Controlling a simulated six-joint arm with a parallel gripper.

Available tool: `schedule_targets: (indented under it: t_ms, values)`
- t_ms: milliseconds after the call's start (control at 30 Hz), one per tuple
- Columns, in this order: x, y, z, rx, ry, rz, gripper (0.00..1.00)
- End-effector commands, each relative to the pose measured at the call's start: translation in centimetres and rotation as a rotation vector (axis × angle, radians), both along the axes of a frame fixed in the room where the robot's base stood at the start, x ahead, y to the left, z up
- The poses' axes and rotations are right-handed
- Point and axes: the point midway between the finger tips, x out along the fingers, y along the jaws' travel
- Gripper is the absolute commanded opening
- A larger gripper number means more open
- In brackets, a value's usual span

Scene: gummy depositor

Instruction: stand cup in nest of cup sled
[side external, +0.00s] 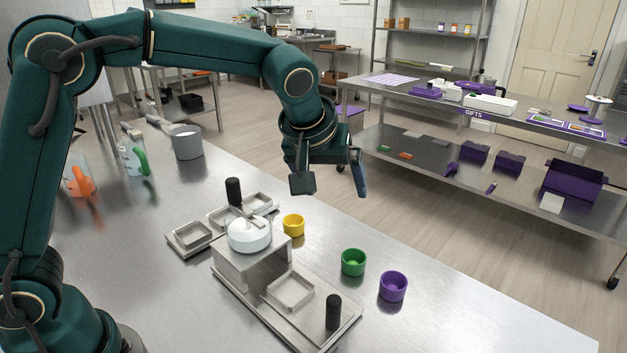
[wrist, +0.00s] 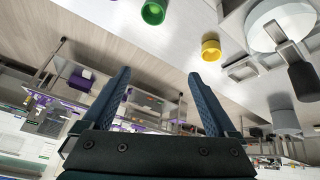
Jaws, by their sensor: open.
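My gripper (side external: 331,188) is open and empty, held in the air above the back edge of the table. Its two fingers (wrist: 159,76) are spread wide in the wrist view with nothing between them. Three small cups stand upright on the table, apart from the gripper: a yellow cup (side external: 293,225), a green cup (side external: 353,262) and a purple cup (side external: 393,286). The yellow cup (wrist: 211,50) and green cup (wrist: 152,13) also show in the wrist view. What looks like the cup sled (side external: 315,318) is a steel plate with a square raised frame and a black upright knob.
A steel block (side external: 240,264) carries a white round hopper (side external: 249,235) with a black-handled lever. Shallow square trays (side external: 190,238) lie behind it. A grey pot (side external: 187,142) and two clear jugs with orange and green handles stand at the left. The table's right front is clear.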

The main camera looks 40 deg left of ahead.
Motion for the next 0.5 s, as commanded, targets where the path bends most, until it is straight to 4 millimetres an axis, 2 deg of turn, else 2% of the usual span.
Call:
schedule_targets:
  t_ms: [33,200,300,500]
  values:
    - [0.8,-0.8,-1.8,0.009,0.025,-0.009,0.93]
    - [2.0,-2.7,-6.5,0.043,0.093,-0.046,0.93]
    - [1.7,-3.3,-8.6,0.057,0.133,-0.065,0.93]
    - [1.4,-3.7,-10.9,0.068,0.171,-0.081,0.93]
